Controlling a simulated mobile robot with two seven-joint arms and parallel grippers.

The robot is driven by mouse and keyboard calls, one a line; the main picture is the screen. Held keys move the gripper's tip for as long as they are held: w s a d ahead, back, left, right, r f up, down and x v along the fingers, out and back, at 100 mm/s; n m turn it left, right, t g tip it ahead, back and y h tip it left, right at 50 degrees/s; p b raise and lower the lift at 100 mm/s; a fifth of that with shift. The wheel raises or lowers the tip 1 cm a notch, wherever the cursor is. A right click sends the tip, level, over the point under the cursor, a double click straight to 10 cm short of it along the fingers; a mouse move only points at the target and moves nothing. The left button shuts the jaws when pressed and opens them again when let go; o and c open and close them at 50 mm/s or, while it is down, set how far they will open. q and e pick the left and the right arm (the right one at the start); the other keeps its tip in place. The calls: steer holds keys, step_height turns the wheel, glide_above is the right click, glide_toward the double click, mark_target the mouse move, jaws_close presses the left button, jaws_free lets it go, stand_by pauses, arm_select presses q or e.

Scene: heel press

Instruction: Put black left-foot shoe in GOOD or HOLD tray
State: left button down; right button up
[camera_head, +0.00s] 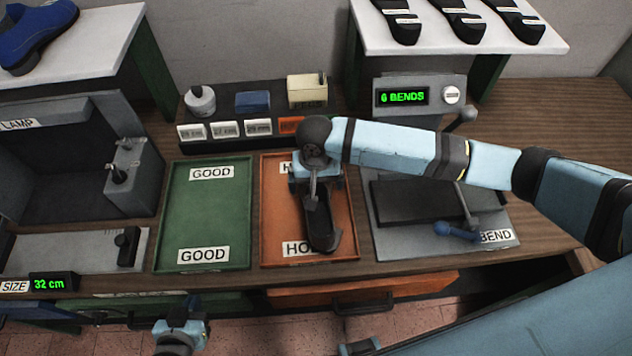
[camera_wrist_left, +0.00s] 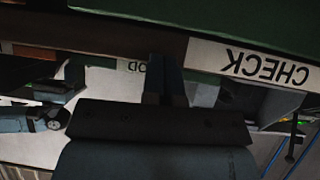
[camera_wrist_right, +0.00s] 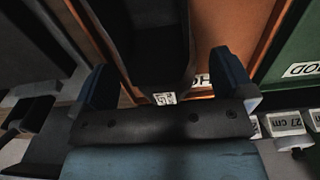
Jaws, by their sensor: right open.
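The black shoe (camera_head: 322,228) lies in the orange HOLD tray (camera_head: 276,225), one end toward the tray's front edge and the other hidden under my right gripper. My right gripper (camera_head: 312,190) is over that rear end. In the right wrist view its fingers (camera_wrist_right: 165,85) are spread apart, with the dark shoe (camera_wrist_right: 152,45) and a small printed tag between and beyond them. I cannot tell whether they touch the shoe. The green GOOD tray (camera_head: 207,228) is empty. My left gripper (camera_head: 190,306) is low before the bench front; its fingers (camera_wrist_left: 165,80) are together and empty.
The bend machine (camera_head: 445,240) with a blue-knobbed lever stands right of the HOLD tray. A size gauge (camera_head: 75,250) reading 32 cm and a lamp box are at left. Bottle and boxes stand behind the trays. Black shoes (camera_head: 400,22) are on the white rear shelf.

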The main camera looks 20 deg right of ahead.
step_height(320, 180, up, 13)
steer(key=shift+b, duration=0.4)
steer(key=shift+s, duration=0.1)
